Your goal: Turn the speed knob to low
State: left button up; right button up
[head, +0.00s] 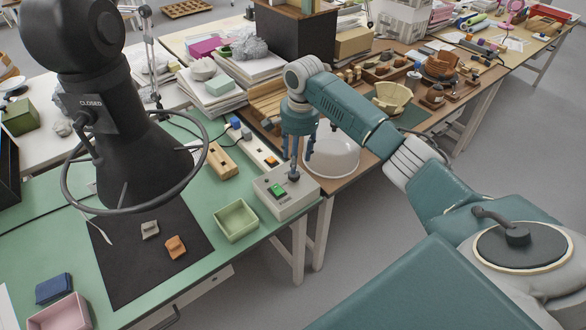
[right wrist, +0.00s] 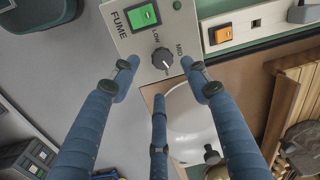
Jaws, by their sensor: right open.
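The grey control box (head: 285,197) stands at the right edge of the green table. Its speed knob (right wrist: 162,59) is dark and round with a pale pointer mark, in the right wrist view. The labels LOW and MID show beside it, and the pointer appears to face down and right, away from LOW. A lit green switch (right wrist: 143,16) sits next to the word FUME. My right gripper (head: 298,158) is open above the box. Its fingers (right wrist: 160,74) spread around the knob in the wrist view; contact cannot be told. My left gripper is not in view.
A black hood (head: 125,150) with a ring hangs over the table at left. A green tray (head: 236,221) stands beside the box. A power strip (head: 254,146) and a wooden block (head: 221,160) lie behind it. A black mat (head: 130,275) holds small pieces.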

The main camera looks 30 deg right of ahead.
aim_at(294, 176)
jog(key=f, duration=0.5)
jog(key=shift+w+f, duration=0.1)
jog(key=shift+w, duration=0.15)
jog(key=shift+w+f, duration=0.1)
jog(key=shift+f, duration=0.8)
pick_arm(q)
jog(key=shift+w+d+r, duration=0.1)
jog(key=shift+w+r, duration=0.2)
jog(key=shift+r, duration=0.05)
pick_arm(e)
jog(key=c, duration=1.1)
